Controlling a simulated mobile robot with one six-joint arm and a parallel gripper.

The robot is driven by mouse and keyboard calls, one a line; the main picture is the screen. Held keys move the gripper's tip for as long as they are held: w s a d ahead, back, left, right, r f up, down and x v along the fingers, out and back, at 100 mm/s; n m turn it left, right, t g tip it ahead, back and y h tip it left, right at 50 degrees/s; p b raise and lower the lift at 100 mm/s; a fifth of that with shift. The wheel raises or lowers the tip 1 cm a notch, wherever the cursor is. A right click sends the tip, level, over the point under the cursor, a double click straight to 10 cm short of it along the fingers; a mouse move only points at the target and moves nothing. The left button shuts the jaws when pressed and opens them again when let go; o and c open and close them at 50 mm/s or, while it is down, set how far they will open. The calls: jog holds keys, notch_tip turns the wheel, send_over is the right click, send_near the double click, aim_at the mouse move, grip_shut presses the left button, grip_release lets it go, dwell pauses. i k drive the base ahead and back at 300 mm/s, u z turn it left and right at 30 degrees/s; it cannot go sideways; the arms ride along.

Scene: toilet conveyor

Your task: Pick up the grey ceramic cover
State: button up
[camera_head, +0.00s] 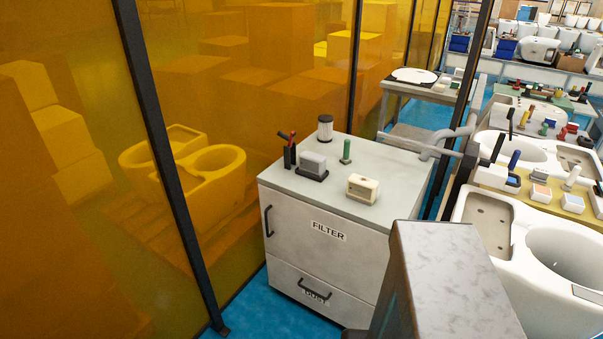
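A small grey box-shaped piece (313,161) sits upright on a dark flat base on top of the filter cabinet. It is the only grey block on that top and looks like the grey ceramic cover, though it is too small to tell its material. A cream block (363,187) with a dark mark on its front lies to its right, nearer the front edge, apart from it. My gripper is not in view, and nothing is seen touching the grey piece.
The filter cabinet (328,253) also bears a black holder with a red-handled tool (290,150), a dark-and-white cylinder (325,128) and a green-topped peg (346,151). A grey pipe (446,142) adjoins its right. Amber panels stand behind; white toilet bodies (570,255) stand right.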

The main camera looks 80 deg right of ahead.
aim_at(310, 163)
jog(key=u, duration=0.35)
jog(key=k, duration=1.4)
jog(key=z, duration=0.65)
jog(key=i, duration=1)
